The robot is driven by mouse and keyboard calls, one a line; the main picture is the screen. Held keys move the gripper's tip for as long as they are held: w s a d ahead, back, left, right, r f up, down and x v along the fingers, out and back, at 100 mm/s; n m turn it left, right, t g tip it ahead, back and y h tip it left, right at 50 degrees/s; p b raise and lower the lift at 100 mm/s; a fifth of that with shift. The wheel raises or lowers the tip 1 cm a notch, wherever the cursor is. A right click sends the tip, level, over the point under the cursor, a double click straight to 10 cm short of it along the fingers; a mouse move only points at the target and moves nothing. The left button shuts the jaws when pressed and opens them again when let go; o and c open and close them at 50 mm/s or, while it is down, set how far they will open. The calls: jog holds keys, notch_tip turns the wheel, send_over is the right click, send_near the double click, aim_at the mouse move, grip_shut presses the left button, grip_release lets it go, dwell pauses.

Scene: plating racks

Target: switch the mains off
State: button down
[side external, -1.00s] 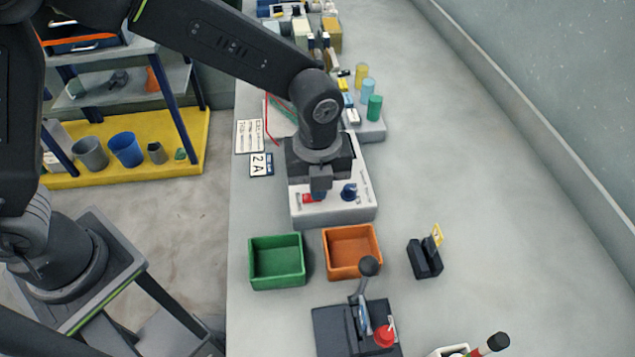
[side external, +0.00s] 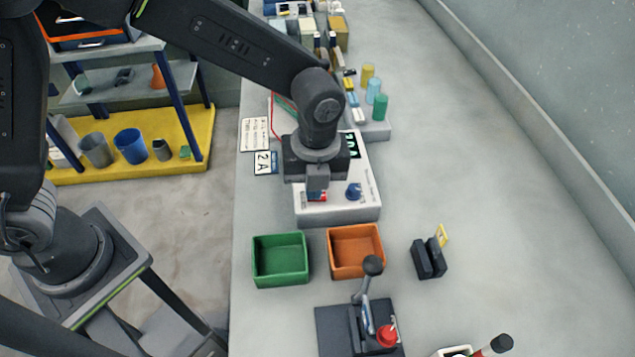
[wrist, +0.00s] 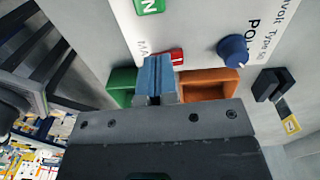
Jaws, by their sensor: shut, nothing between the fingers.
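The white power unit (side external: 340,209) stands on the bench, with a blue knob (side external: 354,191) and a dark display with green characters (side external: 353,144). A red switch (side external: 317,199) on its top face sits at my fingertips. My gripper (side external: 316,192) points down over it, shut and empty. In the wrist view the red switch (wrist: 177,56) shows just beside my gripper's fingertips (wrist: 158,64), next to a partly hidden label starting "MA". I cannot tell whether the fingers touch it. A green patch with a white letter (wrist: 150,5) shows at the top edge.
A green bin (side external: 280,281) and an orange bin (side external: 356,273) stand in front of the unit. A lever block (side external: 335,330) and a small black holder (side external: 428,262) are nearer. Colored cylinders (side external: 374,91) stand behind. The bench at right is clear.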

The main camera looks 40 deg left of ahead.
aim_at(325, 194)
notch_tip(325, 194, up, 14)
jog(key=w+d, duration=0.1)
jog(key=shift+w+d, duration=0.3)
jog(key=shift+a, duration=0.1)
dwell(0.4)
jog(key=s+a+r+n+t+h, duration=0.1)
jog(key=s+a+r+n+t, duration=0.1)
jog(key=s+a+n, duration=0.5)
jog(key=s+a+r+n+t, duration=0.2)
jog(key=a+r+n, duration=0.1)
jog(key=a+n, duration=0.65)
jog(key=s+a+f+n+t, duration=0.2)
jog(key=s+n, duration=0.4)
jog(key=n, duration=0.4)
jog(key=shift+a+f+y, duration=0.3)
jog(key=shift+a+f, duration=0.45)
jog(key=shift+a, duration=0.3)
jog(key=shift+n, duration=0.25)
